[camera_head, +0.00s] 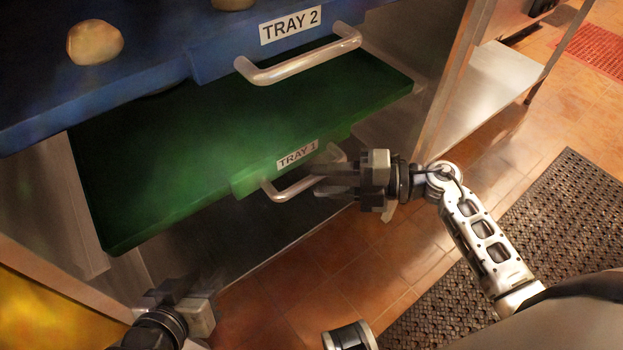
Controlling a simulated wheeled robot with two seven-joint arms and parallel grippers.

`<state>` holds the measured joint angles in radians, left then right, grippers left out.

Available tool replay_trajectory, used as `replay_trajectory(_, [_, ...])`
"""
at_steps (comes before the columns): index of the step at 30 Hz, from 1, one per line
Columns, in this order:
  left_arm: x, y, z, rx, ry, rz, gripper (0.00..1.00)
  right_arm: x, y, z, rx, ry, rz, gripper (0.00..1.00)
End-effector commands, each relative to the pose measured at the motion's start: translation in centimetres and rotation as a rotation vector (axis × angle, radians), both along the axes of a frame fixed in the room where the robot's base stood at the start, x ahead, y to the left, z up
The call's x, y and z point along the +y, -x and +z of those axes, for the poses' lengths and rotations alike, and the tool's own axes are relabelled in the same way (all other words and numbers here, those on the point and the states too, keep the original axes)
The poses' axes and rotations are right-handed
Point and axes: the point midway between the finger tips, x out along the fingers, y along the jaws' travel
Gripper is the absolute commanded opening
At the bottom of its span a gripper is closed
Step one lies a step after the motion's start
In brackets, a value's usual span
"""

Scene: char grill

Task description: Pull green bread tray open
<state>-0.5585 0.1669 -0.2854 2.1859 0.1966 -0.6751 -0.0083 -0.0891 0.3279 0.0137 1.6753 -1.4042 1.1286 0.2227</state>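The green tray (165,170), labelled TRAY 1, sticks out of the cabinet below the blue tray. Its metal handle (283,192) is on the front edge, under the label. My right gripper (322,180) is at the right part of this handle, with its fingers overlapping it. The fingers are blurred, so I cannot tell whether they are closed on the handle. My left gripper (172,290) is low at the left, below the green tray and apart from it; its fingers are dark and unclear.
The blue tray (150,85), labelled TRAY 2, juts out above with its own metal handle (300,62) and bread rolls (95,42) on it. A yellow surface (45,315) is at the lower left. A dark perforated mat (555,220) lies on the tiled floor at right.

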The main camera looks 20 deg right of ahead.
Motion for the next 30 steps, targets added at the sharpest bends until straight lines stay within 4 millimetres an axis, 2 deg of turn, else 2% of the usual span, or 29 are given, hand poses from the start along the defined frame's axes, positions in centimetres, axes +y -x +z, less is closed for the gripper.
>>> replay_trajectory(1, [0.0,0.0,0.0,-0.005,0.002,0.000,0.36,0.8,-0.4,-0.1,-0.002,-0.002,0.001,0.38])
replay_trajectory(6, [-0.1,-0.2,0.2,-0.016,0.006,0.001,0.36,2.3,-1.1,-0.4,-0.001,0.000,0.000,0.38])
replay_trajectory(17, [-0.2,-0.1,0.3,-0.019,0.008,-0.002,0.36,2.8,-1.3,-0.4,0.000,0.000,0.000,0.38])
replay_trajectory(18, [-0.2,-0.1,0.3,-0.018,0.008,-0.002,0.36,2.8,-1.3,-0.4,0.000,0.000,0.000,0.32])
replay_trajectory(21, [-0.2,0.0,0.2,-0.017,0.008,-0.002,0.36,2.8,-1.3,-0.4,0.000,0.000,0.000,0.04])
replay_trajectory(22, [-0.2,0.0,0.2,-0.016,0.008,-0.003,0.36,2.8,-1.3,-0.4,0.000,0.000,0.000,0.00])
replay_trajectory(30, [-0.2,0.1,0.2,-0.015,0.008,-0.003,0.36,2.6,-1.3,-0.5,0.000,0.002,0.000,0.00])
